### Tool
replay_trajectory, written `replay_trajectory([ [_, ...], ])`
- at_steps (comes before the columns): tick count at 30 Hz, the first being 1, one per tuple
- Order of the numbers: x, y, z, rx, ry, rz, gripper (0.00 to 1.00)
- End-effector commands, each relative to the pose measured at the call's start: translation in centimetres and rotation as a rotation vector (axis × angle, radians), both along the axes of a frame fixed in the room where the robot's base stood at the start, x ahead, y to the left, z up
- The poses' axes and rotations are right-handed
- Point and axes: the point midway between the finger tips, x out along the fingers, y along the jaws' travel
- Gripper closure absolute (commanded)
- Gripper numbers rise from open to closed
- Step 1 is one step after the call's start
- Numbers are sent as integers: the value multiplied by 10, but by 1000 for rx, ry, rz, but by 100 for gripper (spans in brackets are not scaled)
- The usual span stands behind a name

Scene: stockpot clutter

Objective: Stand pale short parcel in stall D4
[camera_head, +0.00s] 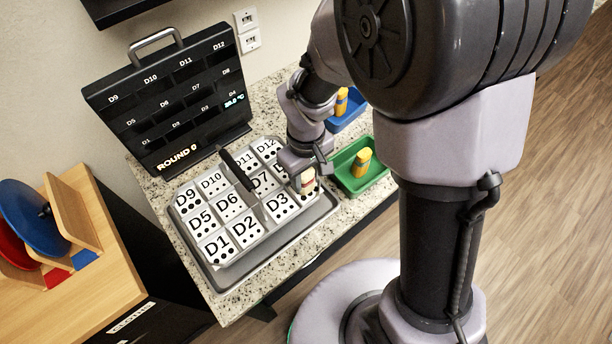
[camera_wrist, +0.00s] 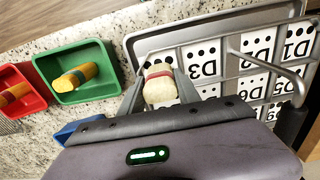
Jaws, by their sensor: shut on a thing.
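The pale short parcel (camera_wrist: 160,86) has a red band and sits between the two jaws of my gripper (camera_wrist: 158,76) in the wrist view. In the head view the parcel (camera_head: 308,183) shows just below my gripper (camera_head: 304,170), at the right edge of the grey stall tray (camera_head: 280,237). It is beside the stall marked D3 (camera_head: 280,205), on the side away from D2. Stall D4's label is hidden behind the gripper and parcel. I cannot tell whether the parcel touches the stall floor.
A dark handle (camera_head: 238,170) rises over the tray. A green bin (camera_head: 347,182) with a yellow parcel and a blue bin (camera_head: 350,120) stand to the right. A red bin (camera_wrist: 28,105) shows in the wrist view. A display board (camera_head: 170,100) stands behind the tray.

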Motion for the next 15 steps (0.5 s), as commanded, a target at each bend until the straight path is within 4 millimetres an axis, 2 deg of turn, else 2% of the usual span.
replay_trajectory([
  [5, 0, 0, -4, 0, 0, 0, 100],
  [6, 0, 0, -3, 0, 0, 0, 53],
  [8, 0, 0, -3, 0, 0, 0, 41],
  [15, 0, 0, -3, 0, 0, 0, 39],
])
